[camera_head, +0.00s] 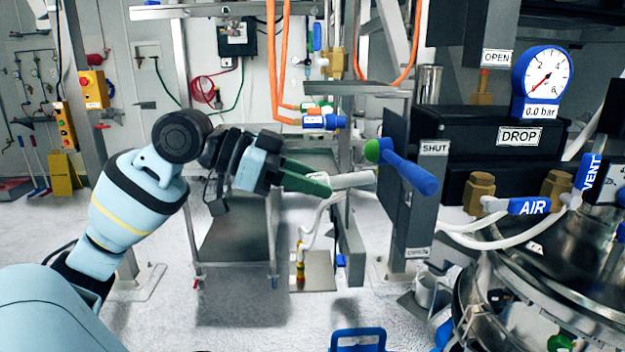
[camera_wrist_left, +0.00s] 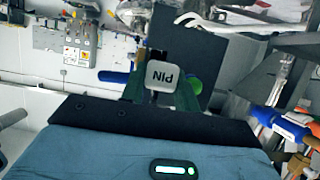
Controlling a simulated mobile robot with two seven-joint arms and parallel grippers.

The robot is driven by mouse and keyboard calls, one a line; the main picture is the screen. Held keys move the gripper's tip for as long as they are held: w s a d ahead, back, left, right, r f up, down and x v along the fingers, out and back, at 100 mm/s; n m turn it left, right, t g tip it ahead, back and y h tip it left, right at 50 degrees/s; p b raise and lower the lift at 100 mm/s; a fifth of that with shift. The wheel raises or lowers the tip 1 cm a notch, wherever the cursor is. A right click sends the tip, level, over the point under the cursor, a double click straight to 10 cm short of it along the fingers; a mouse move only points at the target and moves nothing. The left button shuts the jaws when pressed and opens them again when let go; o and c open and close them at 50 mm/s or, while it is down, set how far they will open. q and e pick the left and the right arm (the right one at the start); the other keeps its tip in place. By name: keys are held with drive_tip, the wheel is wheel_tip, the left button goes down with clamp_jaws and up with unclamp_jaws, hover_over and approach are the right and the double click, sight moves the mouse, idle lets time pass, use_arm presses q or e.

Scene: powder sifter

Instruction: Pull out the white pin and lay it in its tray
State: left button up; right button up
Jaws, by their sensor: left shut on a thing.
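The white pin (camera_head: 350,180) lies nearly level between my left gripper and the grey upright plate. My left gripper (camera_head: 318,183) has green fingers and is shut on the pin's left end. In the left wrist view the pin's white head, marked PIN (camera_wrist_left: 165,76), sits between the green fingers (camera_wrist_left: 160,92). The pin's right end reaches close to the blue lever with the green end (camera_head: 408,170). I cannot tell if its tip is in a hole. I cannot tell which thing is the pin's tray. My right gripper is not in view.
A grey trolley (camera_head: 232,240) stands below my left arm. The grey post with the SHUT label (camera_head: 433,148) and the DROP box (camera_head: 519,136) are to the right. A blue-framed thing (camera_head: 358,340) shows at the bottom edge. White hoses hang near the AIR valve (camera_head: 534,206).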

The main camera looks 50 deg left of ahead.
use_arm(q)
drive_tip(key=shift+a, duration=0.1)
